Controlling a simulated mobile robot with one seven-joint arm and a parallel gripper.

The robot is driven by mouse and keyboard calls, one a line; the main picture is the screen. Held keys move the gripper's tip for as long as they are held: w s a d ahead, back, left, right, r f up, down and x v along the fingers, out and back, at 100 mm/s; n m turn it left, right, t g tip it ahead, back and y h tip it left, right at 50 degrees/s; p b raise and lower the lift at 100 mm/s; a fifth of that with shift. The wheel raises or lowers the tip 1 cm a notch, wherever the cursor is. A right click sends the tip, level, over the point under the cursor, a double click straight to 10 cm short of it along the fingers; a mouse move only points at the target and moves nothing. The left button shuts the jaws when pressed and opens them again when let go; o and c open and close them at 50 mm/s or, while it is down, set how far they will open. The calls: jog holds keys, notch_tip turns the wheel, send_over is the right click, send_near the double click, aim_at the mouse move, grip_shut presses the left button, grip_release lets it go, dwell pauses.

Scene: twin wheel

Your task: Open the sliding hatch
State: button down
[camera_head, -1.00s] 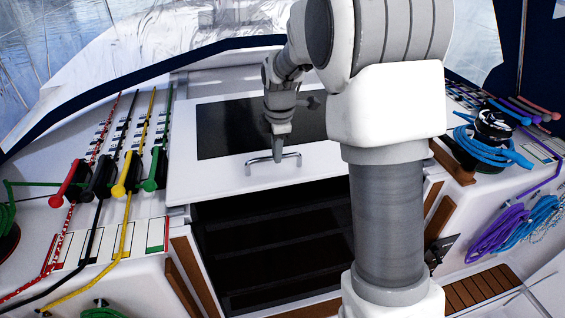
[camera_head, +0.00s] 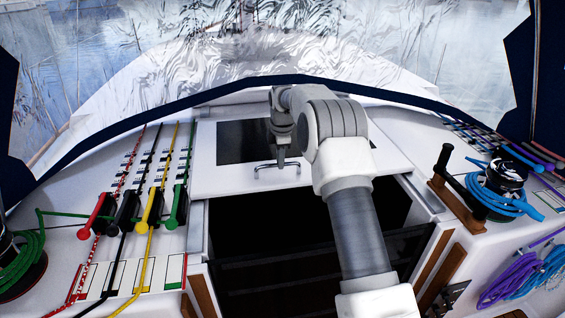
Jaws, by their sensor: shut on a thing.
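The sliding hatch (camera_head: 230,180) is a white panel with a dark window (camera_head: 236,142), lying at the far end of the companionway opening (camera_head: 262,235). A metal bar handle (camera_head: 263,169) is fixed near its front edge. My gripper (camera_head: 280,163) points down at this handle and is shut on it, near the middle of the bar. The fingertips are small, and the contact is partly hidden by the gripper itself. My arm crosses in front of the right part of the hatch and opening.
Left of the opening are several rope clutches with red, black, yellow and green levers (camera_head: 150,208). A winch with blue rope (camera_head: 500,185) and a black handle (camera_head: 444,165) stands at right. A green rope coil (camera_head: 22,262) lies far left. A sprayhood edge (camera_head: 290,80) arches behind.

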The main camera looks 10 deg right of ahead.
jog(key=shift+w+p, duration=0.3)
jog(key=shift+w, duration=0.95)
jog(key=c, duration=0.8)
grip_release()
jog(key=s+r, duration=0.1)
jog(key=r, duration=0.4)
jog(key=s+r, duration=0.1)
jog(key=r, duration=0.5)
jog(key=s+r+b, duration=0.1)
jog(key=r, duration=0.5)
jog(key=shift+s+r, duration=0.1)
jog(key=shift+s, duration=0.1)
